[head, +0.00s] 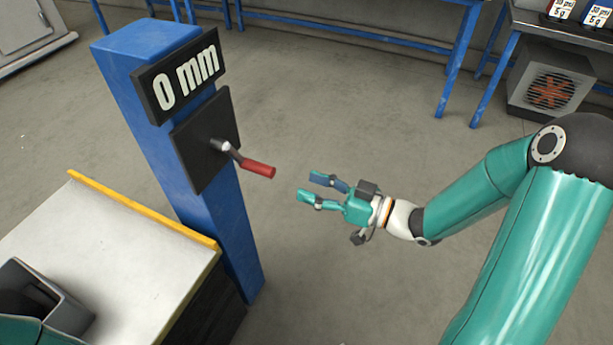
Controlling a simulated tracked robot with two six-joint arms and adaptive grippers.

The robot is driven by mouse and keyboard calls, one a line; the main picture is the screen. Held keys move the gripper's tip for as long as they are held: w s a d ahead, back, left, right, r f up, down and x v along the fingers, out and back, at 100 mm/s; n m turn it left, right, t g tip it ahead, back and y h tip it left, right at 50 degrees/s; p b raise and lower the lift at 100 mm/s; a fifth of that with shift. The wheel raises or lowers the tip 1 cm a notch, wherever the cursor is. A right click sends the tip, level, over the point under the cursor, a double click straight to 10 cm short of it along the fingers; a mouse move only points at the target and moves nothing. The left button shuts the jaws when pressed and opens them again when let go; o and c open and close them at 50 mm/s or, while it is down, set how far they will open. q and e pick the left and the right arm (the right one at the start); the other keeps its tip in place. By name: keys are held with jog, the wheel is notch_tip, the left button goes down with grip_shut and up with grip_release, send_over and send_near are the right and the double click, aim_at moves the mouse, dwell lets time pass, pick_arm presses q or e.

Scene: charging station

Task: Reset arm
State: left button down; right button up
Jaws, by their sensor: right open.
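My right gripper (312,188) is open and empty in mid-air, right of the middle of the head view, with its fingers pointing left. My right arm comes in from the right edge. A crank with a red handle (258,168) sticks out of a black plate (206,140) on a blue post (150,120). The red handle lies just left of the gripper's fingertips, with a gap between them. A black sign (180,73) above the crank reads "0 mm". My left gripper does not show.
A white-topped table (110,262) with a yellow edge (140,208) stands at lower left, with a dark open box (62,290) on it. Blue-legged benches (350,27) and a grey fan heater (545,85) stand at the back. The floor between is clear.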

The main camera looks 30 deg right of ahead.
jog(key=a+f+m+g+h, duration=0.1)
jog(key=a+f+m+g, duration=0.25)
jog(key=a+f, duration=1.05)
jog(key=s+d+f+m+g+h, duration=0.25)
jog(key=s+f+g, duration=0.25)
jog(key=s+f, duration=0.3)
jog(key=s+d+f+m+g+h, duration=0.15)
jog(key=s+f+g+h, duration=0.35)
jog(key=f, duration=0.5)
notch_tip(320, 180, up, 22)
jog(key=s+y+p, duration=0.1)
jog(key=s+p, duration=0.1)
jog(key=p, duration=2)
jog(key=shift+a+r, duration=0.2)
jog(key=shift+y, duration=0.25)
jog(key=shift+c, duration=1)
jog(key=shift+f, duration=0.1)
